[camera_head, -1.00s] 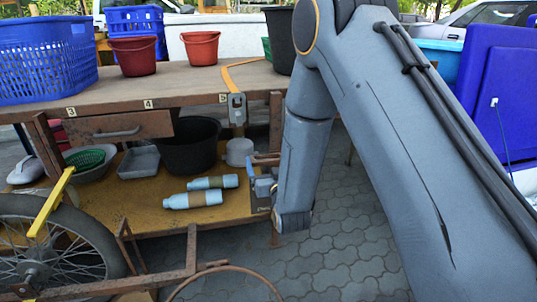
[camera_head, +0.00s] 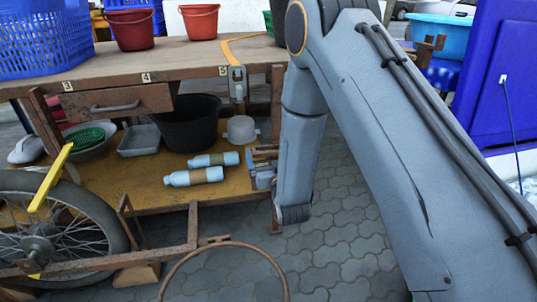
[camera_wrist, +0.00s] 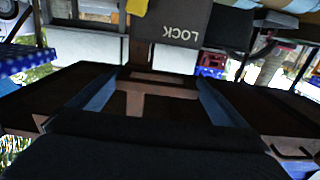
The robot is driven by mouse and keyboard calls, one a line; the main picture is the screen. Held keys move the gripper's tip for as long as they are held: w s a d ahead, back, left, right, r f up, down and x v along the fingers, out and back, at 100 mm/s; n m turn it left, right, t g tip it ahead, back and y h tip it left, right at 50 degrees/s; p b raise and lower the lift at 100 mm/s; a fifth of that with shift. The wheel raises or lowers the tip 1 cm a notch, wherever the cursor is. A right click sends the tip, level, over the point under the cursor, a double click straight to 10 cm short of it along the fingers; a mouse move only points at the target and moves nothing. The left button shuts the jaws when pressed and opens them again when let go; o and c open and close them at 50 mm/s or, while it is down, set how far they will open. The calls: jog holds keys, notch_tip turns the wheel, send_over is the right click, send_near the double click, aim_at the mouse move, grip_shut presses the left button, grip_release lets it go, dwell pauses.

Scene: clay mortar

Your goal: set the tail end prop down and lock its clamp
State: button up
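My gripper (camera_head: 262,172) is low beside the rusty leg (camera_head: 277,105) at the right end of the wooden cart, mostly hidden by my forearm. In the wrist view its two blue fingers (camera_wrist: 158,92) are spread apart. A rusty brown bar and upright (camera_wrist: 158,78) show between or just beyond them; I cannot tell whether they touch. Above them is a dark plate (camera_wrist: 180,32) with LOCK written upside down. A grey metal latch (camera_head: 237,84) hangs on the cart's front edge at label 5, under a yellow strip. I cannot tell which part is the prop.
The cart top (camera_head: 180,62) carries a blue basket (camera_head: 40,40) and red buckets. Its lower shelf holds two blue bottles (camera_head: 195,178) and a black tub (camera_head: 190,122). A spoked wheel (camera_head: 75,225) with a yellow lever (camera_head: 50,190) stands left. Paving (camera_head: 340,240) is open at lower right.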

jog(key=shift+s+d, duration=0.1)
jog(key=p+v, duration=0.2)
jog(key=v, duration=0.5)
jog(key=shift+s, duration=0.35)
